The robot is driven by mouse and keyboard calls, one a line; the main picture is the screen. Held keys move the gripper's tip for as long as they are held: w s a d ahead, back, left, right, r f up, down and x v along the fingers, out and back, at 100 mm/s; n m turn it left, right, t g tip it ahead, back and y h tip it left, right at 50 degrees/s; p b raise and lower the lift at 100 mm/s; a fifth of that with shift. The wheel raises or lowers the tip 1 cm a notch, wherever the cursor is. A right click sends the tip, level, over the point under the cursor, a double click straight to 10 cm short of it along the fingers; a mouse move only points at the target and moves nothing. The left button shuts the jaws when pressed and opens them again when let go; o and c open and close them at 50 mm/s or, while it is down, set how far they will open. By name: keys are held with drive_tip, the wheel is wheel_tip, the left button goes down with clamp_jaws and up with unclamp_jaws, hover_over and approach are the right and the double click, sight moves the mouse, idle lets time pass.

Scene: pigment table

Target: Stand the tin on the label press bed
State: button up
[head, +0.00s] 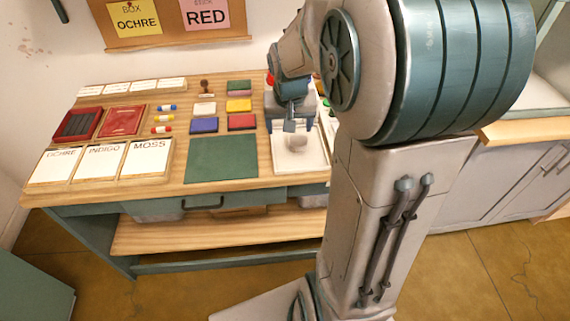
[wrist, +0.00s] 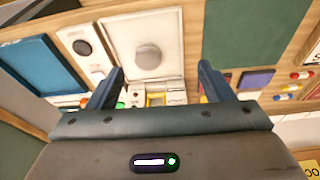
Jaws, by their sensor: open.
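A small grey round tin (head: 297,140) stands on the white label press bed (head: 312,162) in the head view. In the wrist view the tin (wrist: 147,57) shows its round lid, lying inside the rim of the bed (wrist: 118,28); it looks upright. My gripper (head: 299,125) is just above the tin in the head view. In the wrist view my gripper (wrist: 160,76) has its two fingers wide apart with nothing between them. The tin appears beyond the fingertips, apart from them. My arm hides part of the press in the head view.
A green mat (head: 222,160) lies left of the bed. Coloured blocks (head: 241,122), a stamp (head: 206,90) and labelled cards (head: 146,158) cover the table further left. A white panel with a dark disc (wrist: 83,47) lies beside the bed in the wrist view.

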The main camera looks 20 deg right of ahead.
drive_tip(key=s+a+r+n, duration=0.1)
drive_tip(key=s+a, duration=0.3)
drive_tip(key=s, duration=0.4)
drive_tip(key=s+a+r+n+y, duration=0.1)
drive_tip(key=s+a, duration=0.3)
drive_tip(key=s, duration=0.4)
drive_tip(key=shift+s+a+r+n, duration=0.25)
drive_tip(key=shift+a+r+n, duration=0.1)
drive_tip(key=shift+r+n, duration=0.35)
drive_tip(key=shift+d+f, duration=0.1)
drive_tip(key=shift+d, duration=0.05)
